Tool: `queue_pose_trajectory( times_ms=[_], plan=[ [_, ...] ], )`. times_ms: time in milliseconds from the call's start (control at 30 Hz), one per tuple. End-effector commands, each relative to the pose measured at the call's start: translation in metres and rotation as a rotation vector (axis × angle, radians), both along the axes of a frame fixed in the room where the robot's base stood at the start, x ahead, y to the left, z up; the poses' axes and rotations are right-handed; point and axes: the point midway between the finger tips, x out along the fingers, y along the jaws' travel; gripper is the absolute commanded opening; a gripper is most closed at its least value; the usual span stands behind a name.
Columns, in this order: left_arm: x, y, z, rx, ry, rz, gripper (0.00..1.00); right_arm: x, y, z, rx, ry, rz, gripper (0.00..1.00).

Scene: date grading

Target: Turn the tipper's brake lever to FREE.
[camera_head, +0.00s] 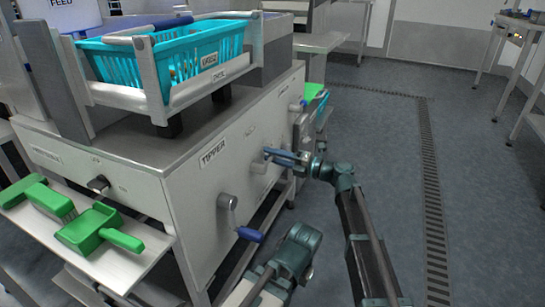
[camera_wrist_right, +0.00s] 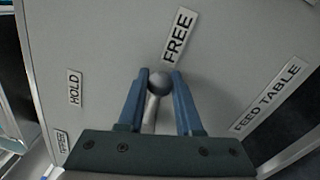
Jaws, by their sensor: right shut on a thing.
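The brake lever shows in the right wrist view as a grey ball knob (camera_wrist_right: 160,83) on a pale rod, set on a light panel. Its knob end is just below the FREE label (camera_wrist_right: 177,36); the HOLD label (camera_wrist_right: 74,88) is off to the left. My right gripper (camera_wrist_right: 160,84) is shut on the knob, one blue finger on each side. In the head view the right gripper (camera_head: 285,157) is at the front panel of the cabinet, right of the TIPPER label (camera_head: 213,153); the fingers hide most of the lever there.
A turquoise crate (camera_head: 205,60) sits in the tipper's cradle (camera_head: 180,97). A side shelf (camera_head: 150,258) holds a green brush and scoop (camera_head: 92,227).

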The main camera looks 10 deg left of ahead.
Motion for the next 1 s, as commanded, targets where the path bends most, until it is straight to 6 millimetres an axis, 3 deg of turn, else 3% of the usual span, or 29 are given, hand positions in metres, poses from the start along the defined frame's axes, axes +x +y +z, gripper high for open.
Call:
queue_pose_trajectory(
  times_ms=[733, 767, 900, 1000],
  plan=[
    [0.0001, 0.0000, -0.0053, 0.000, 0.000, 0.000, 0.00, 0.0010, -0.0006, -0.0055, 0.013, 0.071, -0.003, 0.00],
    [0.0000, 0.0000, -0.0053, 0.000, 0.000, 0.000, 0.00, 0.0009, -0.0007, -0.0055, 0.013, 0.070, -0.003, 0.39],
    [0.0000, 0.0000, -0.0053, 0.000, 0.000, 0.000, 0.00, 0.0007, -0.0005, -0.0054, 0.013, 0.070, -0.003, 0.64],
    [0.0000, 0.0000, -0.0052, 0.000, 0.000, 0.000, 0.00, 0.0006, -0.0003, -0.0052, 0.013, 0.070, -0.001, 0.64]
  ],
)
